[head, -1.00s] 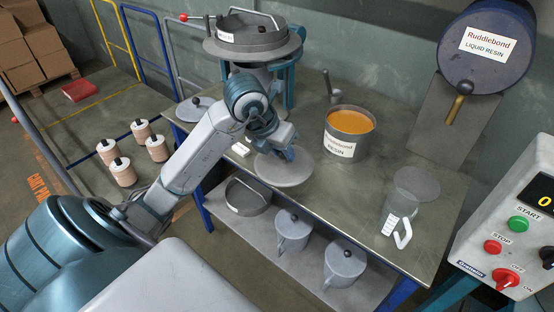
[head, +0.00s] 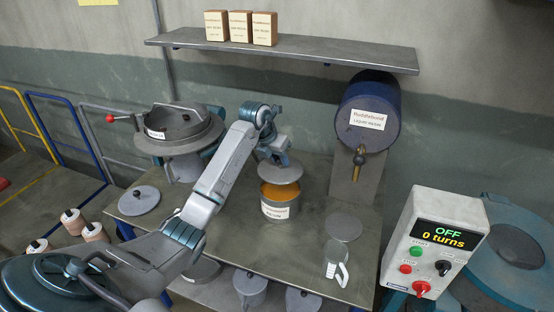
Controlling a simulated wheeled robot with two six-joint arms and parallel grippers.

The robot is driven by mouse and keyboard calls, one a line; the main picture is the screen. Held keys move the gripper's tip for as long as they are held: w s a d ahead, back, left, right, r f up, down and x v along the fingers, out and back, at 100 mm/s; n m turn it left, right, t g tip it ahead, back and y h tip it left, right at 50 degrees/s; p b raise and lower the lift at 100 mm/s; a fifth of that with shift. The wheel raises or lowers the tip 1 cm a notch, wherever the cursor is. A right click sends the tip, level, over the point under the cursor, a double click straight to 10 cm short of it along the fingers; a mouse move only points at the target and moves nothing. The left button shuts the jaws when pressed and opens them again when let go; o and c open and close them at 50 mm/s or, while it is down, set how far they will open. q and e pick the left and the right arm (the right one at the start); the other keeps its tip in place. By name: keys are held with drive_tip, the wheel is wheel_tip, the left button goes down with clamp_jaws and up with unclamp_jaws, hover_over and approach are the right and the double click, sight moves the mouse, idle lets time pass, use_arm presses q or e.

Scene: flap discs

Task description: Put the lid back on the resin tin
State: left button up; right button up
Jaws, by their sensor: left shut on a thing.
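The resin tin (head: 272,210) stands upright on the steel bench. It is grey with a white label, and orange resin (head: 282,191) shows at its open top. My left gripper (head: 276,158) is shut on the grey round lid (head: 281,174) and holds it just above the tin. A gap with orange resin shows between the lid and the tin's front rim. The lid hides the tin's back rim. The gripper's fingertips are small and partly hidden by its own body. My right gripper is not in view.
A clear jug (head: 335,263) and a grey disc (head: 343,228) are to the right on the bench (head: 237,250). A knobbed lid (head: 139,200) lies at left.

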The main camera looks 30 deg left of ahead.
sight(276, 170)
use_arm(q)
drive_tip(key=shift+f+b, duration=1.95)
drive_tip(key=shift+f, duration=1.25)
drive_tip(key=shift+f, duration=0.15)
drive_tip(key=o, duration=1.6)
drive_tip(key=shift+r+p, duration=1.95)
drive_tip(key=shift+r, duration=1.6)
